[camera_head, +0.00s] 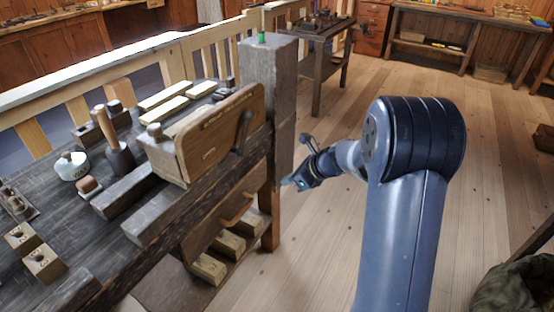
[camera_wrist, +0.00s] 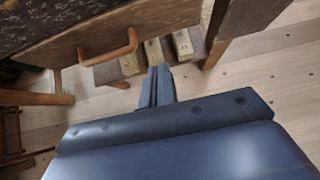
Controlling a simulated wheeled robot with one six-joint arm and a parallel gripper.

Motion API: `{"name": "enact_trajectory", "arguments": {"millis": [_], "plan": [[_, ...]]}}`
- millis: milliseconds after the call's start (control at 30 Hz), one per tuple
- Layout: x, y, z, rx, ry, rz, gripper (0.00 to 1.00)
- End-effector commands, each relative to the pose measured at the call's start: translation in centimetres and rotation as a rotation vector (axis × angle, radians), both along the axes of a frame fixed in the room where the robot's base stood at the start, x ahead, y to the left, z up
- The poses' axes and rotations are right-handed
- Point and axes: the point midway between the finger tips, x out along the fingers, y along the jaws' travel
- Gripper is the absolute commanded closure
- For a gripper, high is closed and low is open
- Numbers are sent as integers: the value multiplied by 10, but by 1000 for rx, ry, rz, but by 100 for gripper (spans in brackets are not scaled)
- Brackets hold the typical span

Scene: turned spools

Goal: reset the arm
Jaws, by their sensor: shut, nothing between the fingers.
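My gripper (camera_head: 290,182) is at the end of my arm, over open floor just right of the wooden workbench's end post in the head view. In the wrist view the two fingers of my gripper (camera_wrist: 158,72) lie together, shut, with nothing between them. They point toward the bench's lower shelf. No object touches the gripper in either view.
The workbench (camera_head: 78,255) holds a wooden vise (camera_head: 222,135), a mallet (camera_head: 113,143), a white pot (camera_head: 71,166) and several blocks. Its drawer handle (camera_wrist: 108,46) and shelf blocks (camera_wrist: 154,52) are near the gripper.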

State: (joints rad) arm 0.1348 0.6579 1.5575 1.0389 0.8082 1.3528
Motion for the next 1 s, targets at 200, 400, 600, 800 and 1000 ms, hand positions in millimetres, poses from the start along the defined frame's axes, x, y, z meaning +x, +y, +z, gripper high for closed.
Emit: {"name": "enact_trajectory", "arguments": {"millis": [200,400,600,800,1000], "plan": [[0,-1,1,0,0,0,100],[1,2,-3,0,1,1,100],[11,17,-22,0,2,3,100],[28,41,-51,0,2,4,100],[42,61,-70,-1,-1,3,100]]}}
